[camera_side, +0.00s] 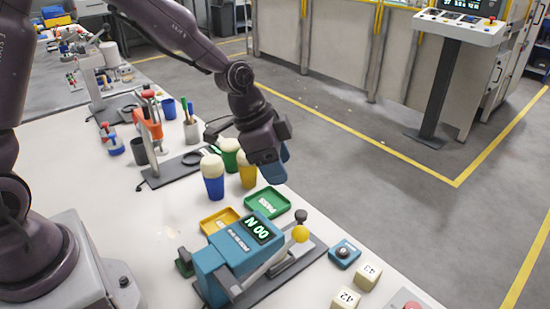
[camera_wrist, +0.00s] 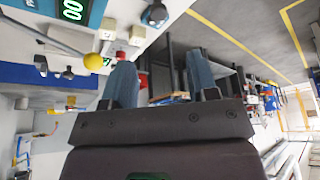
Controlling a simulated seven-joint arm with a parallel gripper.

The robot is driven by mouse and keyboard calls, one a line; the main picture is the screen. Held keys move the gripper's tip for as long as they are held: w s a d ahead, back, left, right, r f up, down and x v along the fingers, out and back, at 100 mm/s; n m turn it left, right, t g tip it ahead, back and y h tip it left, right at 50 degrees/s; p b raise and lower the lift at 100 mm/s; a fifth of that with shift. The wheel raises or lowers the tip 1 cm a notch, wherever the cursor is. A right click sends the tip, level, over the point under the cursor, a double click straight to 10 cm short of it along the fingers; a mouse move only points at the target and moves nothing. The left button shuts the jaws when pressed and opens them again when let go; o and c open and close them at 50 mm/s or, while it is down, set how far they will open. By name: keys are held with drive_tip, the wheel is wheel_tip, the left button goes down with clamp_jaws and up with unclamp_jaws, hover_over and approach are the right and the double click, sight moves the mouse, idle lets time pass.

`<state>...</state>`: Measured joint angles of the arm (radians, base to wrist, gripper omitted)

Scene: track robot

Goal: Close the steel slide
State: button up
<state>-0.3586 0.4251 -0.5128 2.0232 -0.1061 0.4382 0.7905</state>
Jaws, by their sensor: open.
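A blue tester (camera_side: 235,250) with a lit green display stands on a dark base plate at the front of the table. A grey steel bar (camera_side: 262,268), which may be the slide, runs along its right side towards a yellow ball knob (camera_side: 300,234). How far the slide is open, I cannot tell. In the wrist view the yellow ball (camera_wrist: 93,61) and a grey rod (camera_wrist: 62,43) show at the upper left. My gripper (camera_side: 278,160) is above and behind the tester, apart from it. Its two blue fingers (camera_wrist: 161,85) are spread with nothing held.
A green tray (camera_side: 268,203) and a yellow tray (camera_side: 219,221) lie behind the tester. A small blue knob box (camera_side: 345,252) and numbered cubes (camera_side: 368,276) sit at the right. The table's left front is clear.

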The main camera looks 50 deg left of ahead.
drive_tip(key=shift+s+a+r, duration=0.1)
drive_tip(key=shift+s+r, duration=0.05)
drive_tip(key=shift+r, duration=0.35)
drive_tip(key=shift+c, duration=0.5)
